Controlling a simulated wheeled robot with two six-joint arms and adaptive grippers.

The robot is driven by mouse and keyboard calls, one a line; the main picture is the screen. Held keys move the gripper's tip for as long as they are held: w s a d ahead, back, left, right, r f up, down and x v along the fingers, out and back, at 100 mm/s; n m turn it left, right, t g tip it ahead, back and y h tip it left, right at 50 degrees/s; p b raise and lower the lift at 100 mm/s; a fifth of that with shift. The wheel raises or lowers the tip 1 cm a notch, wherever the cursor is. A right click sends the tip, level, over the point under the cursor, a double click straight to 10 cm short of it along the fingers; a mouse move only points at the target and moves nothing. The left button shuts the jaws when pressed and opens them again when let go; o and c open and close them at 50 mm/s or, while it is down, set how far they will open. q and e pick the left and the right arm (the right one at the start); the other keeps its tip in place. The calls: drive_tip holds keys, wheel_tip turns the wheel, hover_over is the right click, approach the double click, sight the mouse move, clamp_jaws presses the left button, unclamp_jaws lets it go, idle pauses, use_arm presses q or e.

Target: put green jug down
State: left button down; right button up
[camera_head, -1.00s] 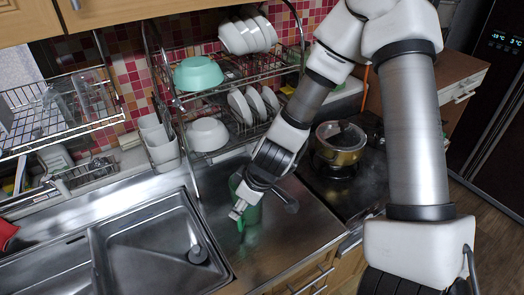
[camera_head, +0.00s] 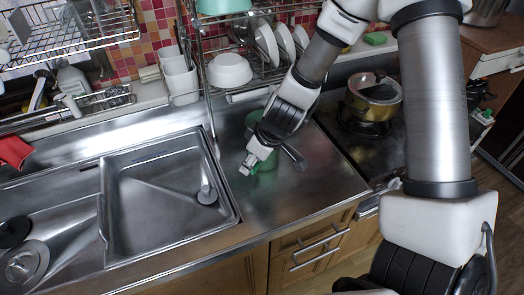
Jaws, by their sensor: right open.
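The green jug (camera_head: 267,162) stands on the steel counter (camera_head: 300,190) to the right of the sink, mostly hidden behind my right gripper (camera_head: 247,167). The right gripper is open, at the jug in the picture. I cannot tell whether its fingers touch the jug. My left gripper is not in view.
The sink (camera_head: 150,200) lies to the left. A stove with a lidded pot (camera_head: 373,97) is to the right. Behind are a dish rack with a white bowl (camera_head: 230,70) and plates, and white utensil cups (camera_head: 180,80). Bare counter lies in front of the jug.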

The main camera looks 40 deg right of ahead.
clamp_jaws()
drive_tip(key=shift+r, duration=0.15)
